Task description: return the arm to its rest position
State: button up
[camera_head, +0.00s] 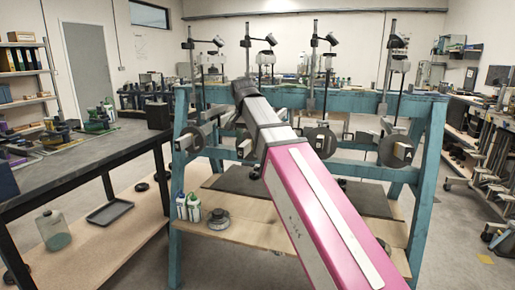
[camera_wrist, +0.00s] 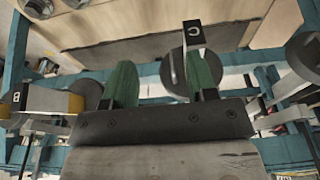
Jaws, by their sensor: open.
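My arm (camera_head: 318,215), pink with a white strip and grey links, reaches from the lower right up toward the blue lever frame (camera_head: 428,180). In the head view its far end is by the frame's upper left, and the fingers cannot be made out. In the wrist view my gripper (camera_wrist: 162,82) shows two green fingers, apart, with nothing held between them. A dark round disc (camera_wrist: 172,68) with a metal lever and a block marked C (camera_wrist: 194,33) shows beyond and partly behind the right finger. I cannot tell whether they touch.
Several weighted levers stand along the frame, with discs such as the right one (camera_head: 395,150). Bottles (camera_head: 188,206) and a round part (camera_head: 218,219) sit on its lower shelf. A dark workbench (camera_head: 80,160) stands left. Floor between bench and frame is narrow; the right side is more open.

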jog(key=s+d+f+n+g, duration=0.1)
jog(key=d+f, duration=0.5)
jog(key=f, duration=0.5)
jog(key=s+d+f+n, duration=0.15)
jog(key=d+f, duration=0.35)
jog(key=f, duration=0.7)
jog(key=s+d+f+g, duration=0.1)
jog(key=d+f, duration=0.5)
jog(key=f, duration=0.5)
jog(key=s+d+f, duration=0.3)
jog(key=s+f, duration=0.1)
jog(key=f, duration=0.2)
jog(key=s+d+f+n, duration=0.1)
jog(key=s+d+f, duration=0.2)
jog(key=f, duration=0.2)
jog(key=shift+s+f+y, duration=0.35)
jog(key=shift+f+y, duration=0.05)
